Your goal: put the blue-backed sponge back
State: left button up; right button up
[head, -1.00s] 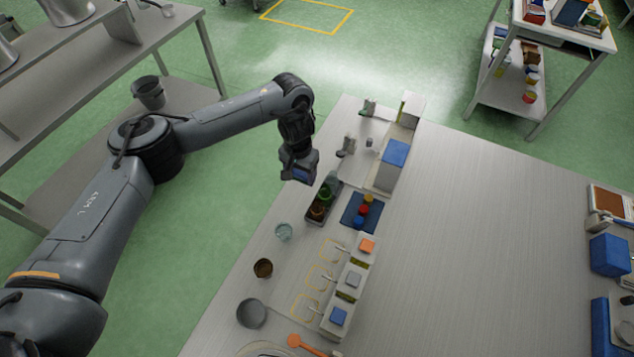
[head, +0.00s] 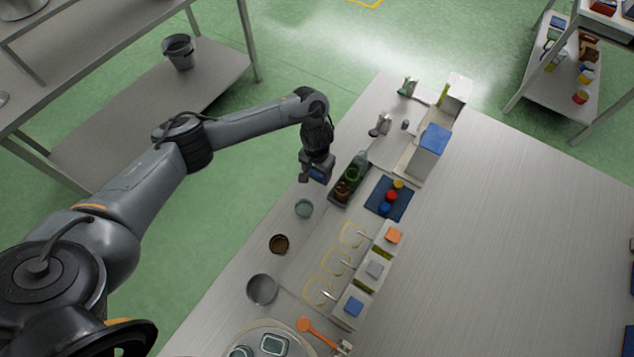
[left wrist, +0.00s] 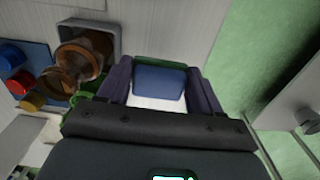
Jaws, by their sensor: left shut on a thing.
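My left gripper (head: 316,176) is above the table's left edge, beside the grey tray of bottles. In the left wrist view its fingers (left wrist: 160,78) are shut on the blue-backed sponge (left wrist: 160,82), which shows a blue face, a white area below and a green edge at the top. Three white holders stand in a row, marked with an orange square (head: 393,236), a grey square (head: 375,269) and a blue square (head: 353,307). Yellow-green pieces show by the orange and grey holders; I see none by the blue one. My right gripper is not in view.
The grey tray (head: 337,199) holds brown and green bottles. A blue mat (head: 377,207) carries red, yellow and blue caps. A glass cup (head: 304,208), a brown cup (head: 279,243) and a grey bowl (head: 262,289) line the left edge. The table's right side is clear.

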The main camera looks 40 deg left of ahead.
aim_at(317, 179)
pick_arm(q)
jog(key=shift+f, duration=0.6)
jog(key=shift+w+f+b, duration=0.1)
jog(key=shift+f+b, duration=0.4)
jog(key=shift+f, duration=1)
jog(key=shift+f, duration=0.15)
jog(key=o, duration=1)
notch_tip(317, 179, up, 12)
jog(key=p, duration=0.5)
jog(key=shift+f, duration=0.2)
jog(key=shift+r+p, duration=0.35)
